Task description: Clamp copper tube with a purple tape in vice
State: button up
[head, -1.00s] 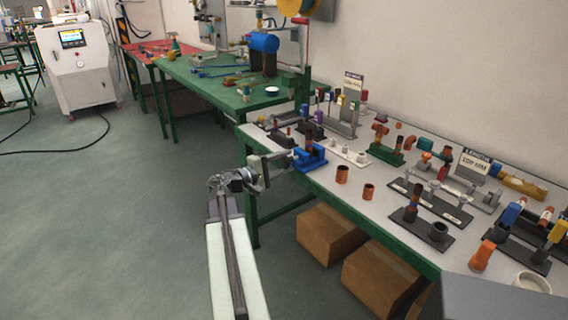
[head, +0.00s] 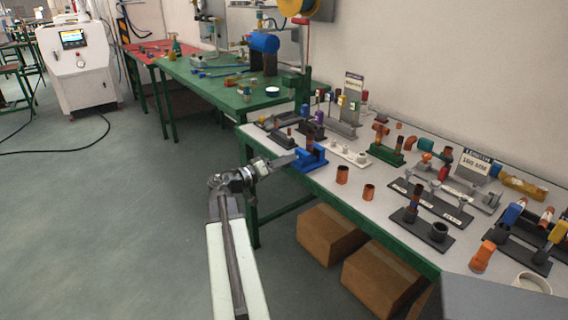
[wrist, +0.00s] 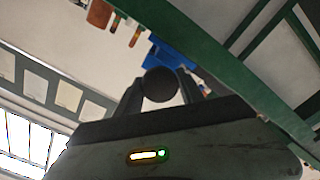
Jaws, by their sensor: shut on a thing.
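The blue vice (head: 313,158) stands at the near left edge of the white-topped bench. A brown copper-coloured tube (head: 310,139) stands upright at its jaws; any purple tape on it is too small to make out. My gripper (head: 292,160) reaches over the bench edge to the vice's left side. In the wrist view my gripper (wrist: 160,80) is shut on a dark round knob (wrist: 160,86), seemingly the vice's handle end. The blue vice (wrist: 172,56) shows just beyond it. The exact contact is hidden in the head view.
Two copper fittings (head: 342,174) stand right of the vice. A white stand (head: 348,153) and a green stand (head: 387,152) are behind them. The bench's green edge (head: 375,231) runs beneath my arm's reach. Cardboard boxes (head: 330,235) sit under the bench.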

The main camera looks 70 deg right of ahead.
jog(key=m, duration=0.6)
jog(key=shift+m, duration=0.3)
jog(key=m, duration=0.5)
jog(key=shift+m, duration=0.4)
jog(key=o, duration=1.3)
jog(key=shift+f, duration=0.1)
jog(key=shift+o, duration=0.2)
jog(key=v, duration=0.8)
jog(key=shift+d, duration=0.1)
